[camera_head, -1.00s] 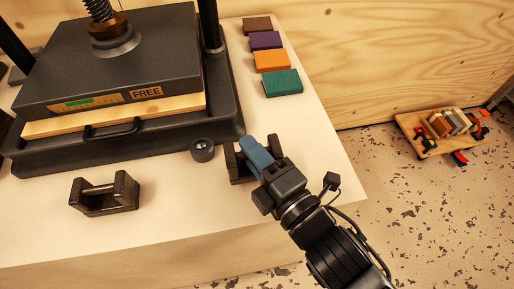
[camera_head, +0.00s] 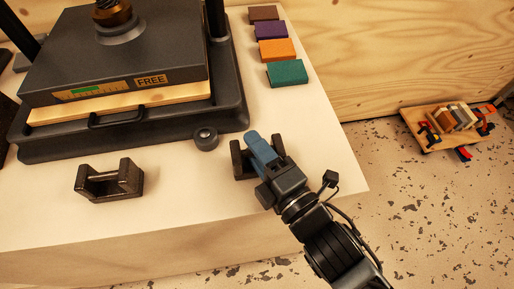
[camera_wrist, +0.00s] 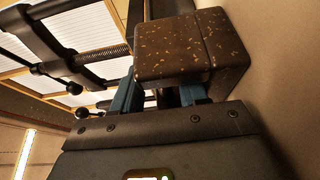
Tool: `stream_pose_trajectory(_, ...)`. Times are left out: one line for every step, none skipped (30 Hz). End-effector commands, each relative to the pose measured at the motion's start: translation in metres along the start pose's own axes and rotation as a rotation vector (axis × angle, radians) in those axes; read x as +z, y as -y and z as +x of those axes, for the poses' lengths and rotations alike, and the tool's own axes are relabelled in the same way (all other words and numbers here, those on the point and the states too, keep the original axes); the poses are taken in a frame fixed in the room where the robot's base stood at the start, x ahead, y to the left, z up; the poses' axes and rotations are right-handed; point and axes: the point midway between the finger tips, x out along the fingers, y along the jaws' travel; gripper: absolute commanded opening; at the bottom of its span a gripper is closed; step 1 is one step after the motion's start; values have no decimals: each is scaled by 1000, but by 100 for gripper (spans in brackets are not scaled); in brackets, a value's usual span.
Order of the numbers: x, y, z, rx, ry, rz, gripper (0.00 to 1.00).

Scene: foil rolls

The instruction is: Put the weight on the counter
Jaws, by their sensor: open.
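A dark cast weight (camera_head: 238,160) with upright ends is at the counter (camera_head: 190,205) top, right of the small dark puck. I cannot tell for sure whether its base touches the counter. My gripper (camera_head: 263,149) is open at this weight, its blue fingers over the middle and hiding much of it. In the wrist view, the weight's speckled brown end block (camera_wrist: 190,52) sits close in front of the fingers, which show on both sides below it. A second dark weight (camera_head: 131,177) with a bar handle stands upright on the counter at the left, apart from my gripper.
A black press (camera_head: 150,55) marked FREE fills the back left. The puck (camera_head: 206,138) lies at its front corner. Several coloured blocks, with a green one (camera_head: 287,73) nearest, line the back right. A wooden board with items (camera_head: 446,128) is on the floor. The counter front is bare.

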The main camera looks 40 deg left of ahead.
Motion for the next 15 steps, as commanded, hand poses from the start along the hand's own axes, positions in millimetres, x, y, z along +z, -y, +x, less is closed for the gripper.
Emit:
stream_pose_trajectory(0,2,0,-4,0,1,47)
stream_pose_trajectory(0,2,0,-4,0,1,47)
stream_pose_trajectory(0,2,0,-4,0,1,47)
stream_pose_trajectory(0,2,0,-5,0,1,47)
stream_pose_trajectory(0,2,0,-5,0,1,47)
stream_pose_trajectory(0,2,0,-5,0,1,47)
stream_pose_trajectory(0,2,0,-5,0,1,47)
stream_pose_trajectory(0,2,0,-5,0,1,47)
stream_pose_trajectory(0,1,-1,-6,1,1,47)
stream_pose_trajectory(0,2,-2,-6,1,0,47)
stream_pose_trajectory(0,2,-4,-6,1,0,47)
stream_pose_trajectory(1,2,-6,-6,1,-1,47)
stream_pose_trajectory(2,2,-9,-6,2,-2,47)
stream_pose_trajectory(2,3,-12,-6,3,-2,47)
stream_pose_trajectory(2,3,-17,-6,3,-2,47)
